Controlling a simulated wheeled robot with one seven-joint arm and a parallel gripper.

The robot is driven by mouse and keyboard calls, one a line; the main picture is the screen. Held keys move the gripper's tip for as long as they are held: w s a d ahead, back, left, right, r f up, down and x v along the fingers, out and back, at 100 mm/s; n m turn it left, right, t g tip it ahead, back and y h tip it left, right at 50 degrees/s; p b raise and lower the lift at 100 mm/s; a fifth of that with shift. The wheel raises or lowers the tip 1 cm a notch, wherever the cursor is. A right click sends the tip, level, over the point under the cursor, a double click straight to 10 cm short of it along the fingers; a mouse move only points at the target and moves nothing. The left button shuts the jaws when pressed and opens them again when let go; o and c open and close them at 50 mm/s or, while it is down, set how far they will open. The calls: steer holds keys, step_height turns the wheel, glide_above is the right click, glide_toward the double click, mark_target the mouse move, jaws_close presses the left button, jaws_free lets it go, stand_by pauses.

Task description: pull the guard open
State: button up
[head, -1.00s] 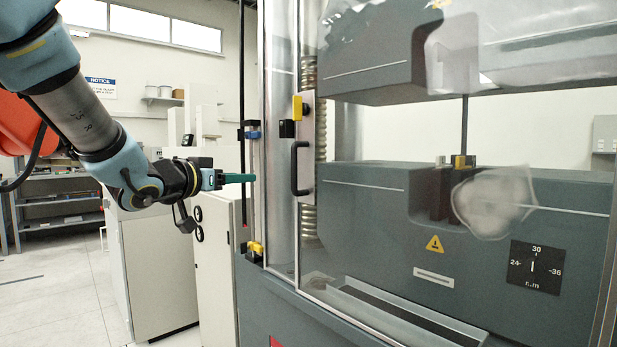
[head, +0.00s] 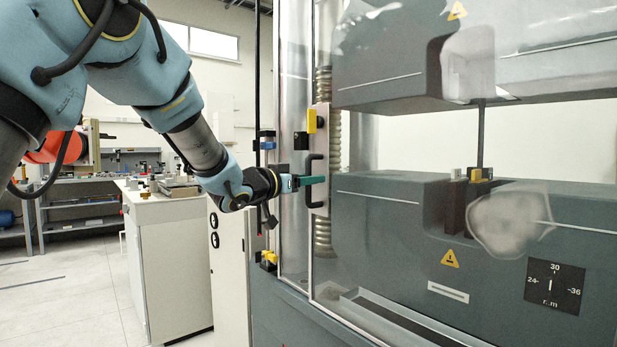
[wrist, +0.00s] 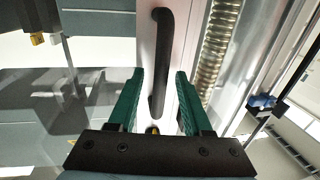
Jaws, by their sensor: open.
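The guard (head: 400,262) is a large clear panel in a metal frame across the front of the grey testing machine, and it looks shut. Its black bar handle (head: 310,190) stands upright on a pale plate at the guard's left edge. My gripper (head: 318,180) is level with the handle, with its green fingers pointing at it. In the wrist view, the green fingers (wrist: 160,92) are spread apart, with the handle (wrist: 163,60) between or just beyond their tips. Nothing shows clamped; I cannot tell whether a finger touches the handle.
A yellow and black latch block (head: 311,122) sits above the handle. A thin vertical rod with blue and yellow clamps (head: 267,258) stands left of the guard. A white cabinet (head: 165,250) stands behind my arm. The floor (head: 70,300) at the left is clear.

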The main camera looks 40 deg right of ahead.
steer(key=shift+d, duration=0.1)
jaws_close()
stand_by(0.4)
stand_by(1.0)
